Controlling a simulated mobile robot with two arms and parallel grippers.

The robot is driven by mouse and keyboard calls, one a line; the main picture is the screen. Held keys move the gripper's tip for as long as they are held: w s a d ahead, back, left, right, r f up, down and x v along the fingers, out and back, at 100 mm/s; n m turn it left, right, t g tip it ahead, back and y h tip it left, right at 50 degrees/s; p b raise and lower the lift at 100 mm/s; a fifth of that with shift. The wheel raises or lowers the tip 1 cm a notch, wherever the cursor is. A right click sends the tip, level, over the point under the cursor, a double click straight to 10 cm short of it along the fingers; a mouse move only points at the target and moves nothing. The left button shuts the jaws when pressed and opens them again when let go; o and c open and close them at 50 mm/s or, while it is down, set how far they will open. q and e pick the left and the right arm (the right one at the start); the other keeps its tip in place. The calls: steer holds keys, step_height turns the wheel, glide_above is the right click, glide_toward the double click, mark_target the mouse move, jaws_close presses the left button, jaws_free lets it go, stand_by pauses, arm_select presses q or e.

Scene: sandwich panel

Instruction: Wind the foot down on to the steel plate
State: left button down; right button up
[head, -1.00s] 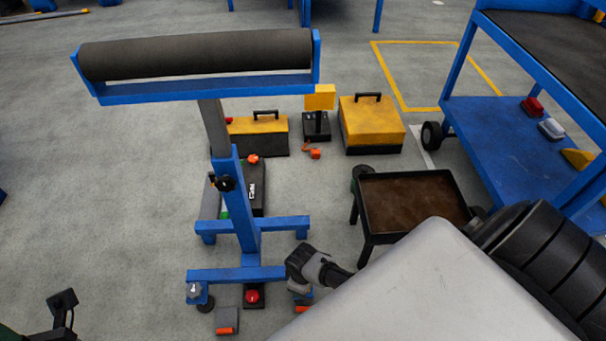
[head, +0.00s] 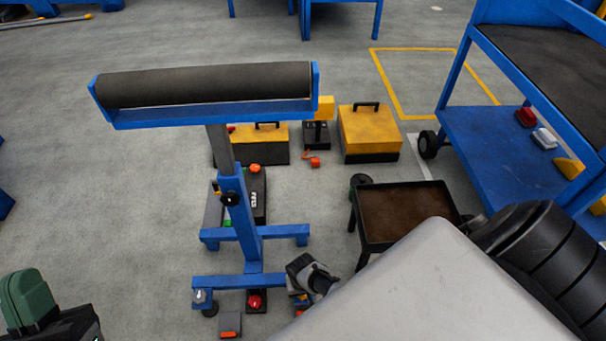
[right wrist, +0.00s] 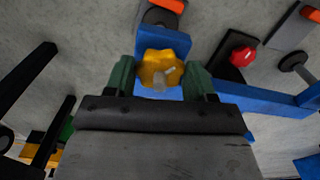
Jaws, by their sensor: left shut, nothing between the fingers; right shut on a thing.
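My right gripper (right wrist: 161,78) has its green fingers on both sides of a yellow lobed knob (right wrist: 158,70) with a grey stud in its centre. It is shut on that knob, at the end of a blue leg of the roller stand (head: 242,230). The foot below the knob is hidden, and I cannot make out the steel plate under it. In the head view my arm covers the right fingers. My left gripper (head: 28,298) is at the lower left, its green fingers together and empty, away from the stand. The stand's other foot (head: 209,308) is on the left.
A red button on a black base (head: 255,301) is beside the front leg. A grey block with an orange end (head: 229,325) lies in front of it. A black tray stand (head: 408,212) and a blue cart (head: 500,145) are on the right. The floor at left is open.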

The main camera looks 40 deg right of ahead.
steer(key=m, duration=0.3)
steer(key=shift+r+m, duration=0.1)
steer(key=shift+m, duration=0.3)
steer(key=m+p, duration=0.1)
steer(key=m, duration=0.3)
steer(key=shift+m, duration=0.3)
steer(key=m, duration=0.4)
arm_select(q)
steer(key=shift+w+f+g+y, duration=0.5)
steer(key=shift+w+f+g, duration=0.4)
steer(key=shift+f+g, duration=0.15)
arm_select(e)
steer(key=shift+m, duration=2)
arm_select(q)
steer(key=shift+r, duration=0.15)
steer(key=shift+d, duration=0.1)
arm_select(e)
steer(key=o, duration=0.9)
